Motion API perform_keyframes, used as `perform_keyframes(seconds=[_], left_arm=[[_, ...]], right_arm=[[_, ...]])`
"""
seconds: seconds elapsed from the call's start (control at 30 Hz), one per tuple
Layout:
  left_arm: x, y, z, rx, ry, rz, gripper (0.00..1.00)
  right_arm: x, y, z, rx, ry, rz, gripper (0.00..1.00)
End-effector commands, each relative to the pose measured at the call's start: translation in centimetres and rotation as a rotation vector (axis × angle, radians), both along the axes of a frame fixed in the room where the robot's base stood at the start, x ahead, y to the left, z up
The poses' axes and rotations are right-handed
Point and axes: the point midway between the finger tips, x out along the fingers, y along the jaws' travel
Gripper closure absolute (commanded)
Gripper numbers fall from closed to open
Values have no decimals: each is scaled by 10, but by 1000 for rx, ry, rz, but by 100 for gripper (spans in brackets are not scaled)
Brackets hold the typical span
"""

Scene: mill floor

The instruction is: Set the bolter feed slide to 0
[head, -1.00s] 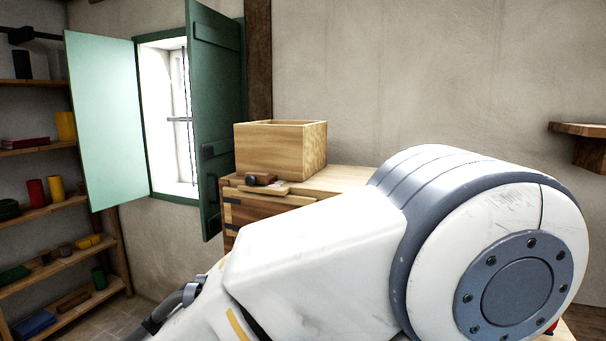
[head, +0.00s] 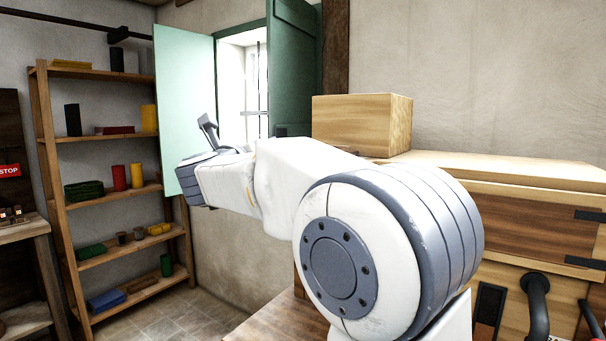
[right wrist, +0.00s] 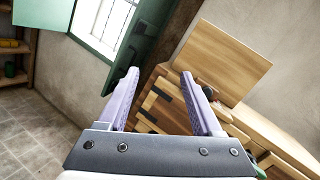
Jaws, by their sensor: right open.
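The bolter is a wooden chest with a pale lid (head: 500,172) and a plain wooden box (head: 362,122) on top. In the right wrist view the box (right wrist: 220,60) is at the upper right, tilted in the picture. A small dark knob (right wrist: 206,90), likely the feed slide's, shows partly behind my right gripper's right finger. I cannot read the slide's setting; my arm hides that area in the head view. My right gripper (right wrist: 158,78) is open and empty, in front of the chest's corner. Whether it touches anything is unclear. My left gripper is not in view.
A green-shuttered window (head: 242,90) is behind my arm. A wooden shelf (head: 125,200) with coloured tins and blocks stands at the left. A red STOP sign (head: 9,170) is at the far left edge. Stone floor (head: 200,312) lies open below the window.

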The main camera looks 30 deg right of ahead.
Motion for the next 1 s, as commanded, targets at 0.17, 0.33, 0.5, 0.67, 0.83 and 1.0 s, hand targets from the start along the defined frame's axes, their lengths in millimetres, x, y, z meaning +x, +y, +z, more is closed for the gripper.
perform_keyframes(seconds=[0.17, 0.33, 0.5, 0.67, 0.83, 1.0], left_arm=[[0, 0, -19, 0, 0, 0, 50], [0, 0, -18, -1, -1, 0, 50], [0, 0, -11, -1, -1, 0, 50], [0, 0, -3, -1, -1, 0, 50], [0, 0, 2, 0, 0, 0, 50], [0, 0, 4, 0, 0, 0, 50]], right_arm=[[-40, -68, -16, 250, -238, -303, 34], [-50, -88, -19, 311, -304, -385, 34], [-41, -112, -17, 310, -303, -386, 34], [-28, -141, -17, 310, -302, -385, 34], [-18, -164, -18, 309, -301, -381, 34], [-13, -175, -18, 309, -301, -379, 34]])
